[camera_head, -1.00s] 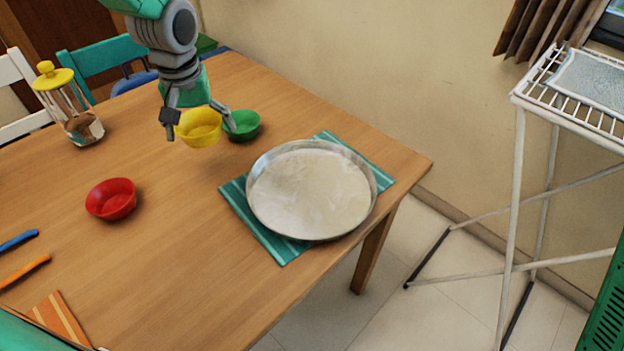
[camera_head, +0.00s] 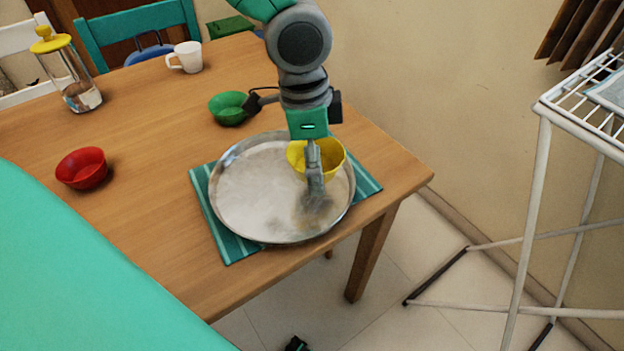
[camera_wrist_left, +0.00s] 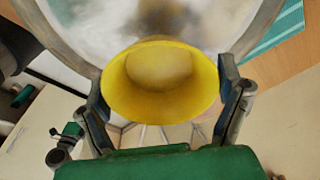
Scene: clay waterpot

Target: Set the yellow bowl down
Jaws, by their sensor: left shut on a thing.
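The yellow bowl (camera_head: 331,153) is over the right part of the round metal tray (camera_head: 228,222). A dark reflection or shadow lies on the tray just in front of it; I cannot tell whether the bowl touches the tray. My left gripper (camera_head: 315,172) is shut on the bowl, pointing down, with one finger across its near side. In the left wrist view the bowl (camera_wrist_left: 160,85) sits between both fingers of my left gripper (camera_wrist_left: 164,100), its mouth facing the camera. The tray (camera_wrist_left: 75,50) shows behind it. My right gripper is not in view.
The tray rests on a teal striped mat (camera_head: 222,240) near the table edge. A green bowl (camera_head: 228,108), a red bowl (camera_head: 82,168), a white mug (camera_head: 187,57) and a glass jar (camera_head: 70,75) stand on the table (camera_head: 150,120). A drying rack (camera_head: 540,190) stands at right.

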